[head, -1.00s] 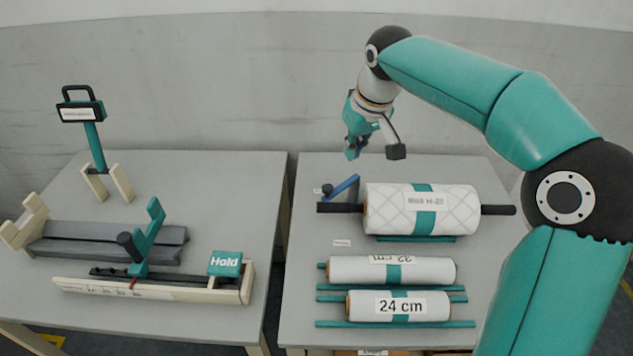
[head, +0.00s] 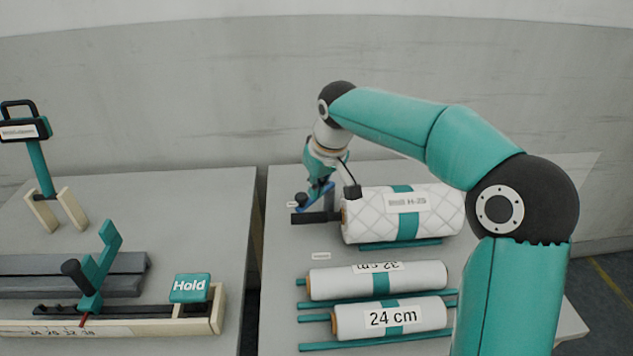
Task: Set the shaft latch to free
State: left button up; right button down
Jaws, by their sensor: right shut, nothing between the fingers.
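The shaft latch (head: 329,189) is a blue lever on a dark post near the left end of the black shaft (head: 308,217). The shaft runs through a large white quilted roll (head: 370,220) with a teal band. My right gripper (head: 308,201) is shut and empty, with its fingers right at the latch. The gripper hides much of the lever, so its angle is hard to read, and I cannot tell whether they touch. A small label (head: 292,204) beside the latch is partly hidden and too small to read. My left gripper is out of view.
Two smaller white rolls, marked 32 cm (head: 350,280) and 24 cm (head: 350,323), lie on teal rails in front. On the left table (head: 200,220) are a measuring fixture with a Hold block (head: 190,288) and a handled stand (head: 40,165). A gap separates the tables.

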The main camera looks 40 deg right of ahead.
aim_at(303, 198)
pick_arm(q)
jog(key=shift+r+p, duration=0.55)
pick_arm(e)
jog(key=shift+w+d+f, duration=0.2)
jog(key=shift+w+f, duration=2.65)
jog(key=shift+f, duration=0.15)
jog(key=shift+d, duration=0.1)
